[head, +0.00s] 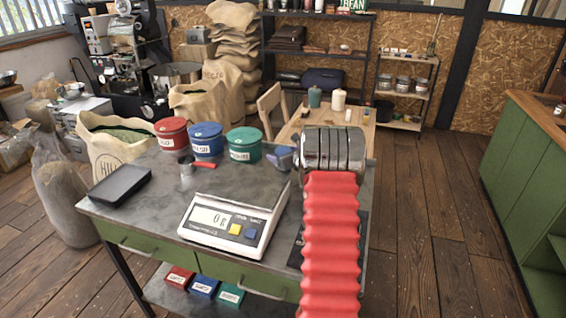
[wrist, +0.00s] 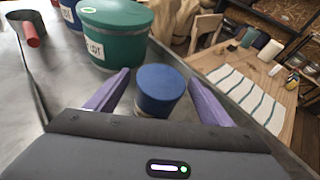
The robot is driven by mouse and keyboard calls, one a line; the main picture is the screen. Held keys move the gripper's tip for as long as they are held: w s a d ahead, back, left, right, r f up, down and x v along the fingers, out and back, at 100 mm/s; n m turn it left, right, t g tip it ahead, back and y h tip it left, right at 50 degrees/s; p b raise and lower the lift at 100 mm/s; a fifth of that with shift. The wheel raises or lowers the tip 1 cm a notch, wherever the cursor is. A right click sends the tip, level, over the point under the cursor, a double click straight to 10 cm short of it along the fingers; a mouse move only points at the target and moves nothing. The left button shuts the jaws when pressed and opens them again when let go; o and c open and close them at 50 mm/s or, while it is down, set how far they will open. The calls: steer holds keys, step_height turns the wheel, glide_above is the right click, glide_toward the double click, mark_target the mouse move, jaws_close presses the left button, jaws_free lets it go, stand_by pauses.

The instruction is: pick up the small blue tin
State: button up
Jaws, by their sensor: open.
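The small blue tin (wrist: 160,84) has a round blue lid and stands upright on the metal worktop in the wrist view. My gripper (wrist: 160,77) is open, with one purple finger on each side of the tin. A gap shows between each finger and the tin, and the tin's lower part is partly hidden by the gripper body. In the head view my red-sleeved arm reaches over the worktop's right side. A bluish shape there, beside the arm's metal end, is too small to tell finger from tin.
Large red (head: 171,133), blue (head: 206,139) and green (head: 244,144) canisters stand along the worktop's back edge, the green one close to the left finger.

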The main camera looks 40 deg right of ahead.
steer(key=shift+c, duration=0.3)
steer(key=c, duration=1.2)
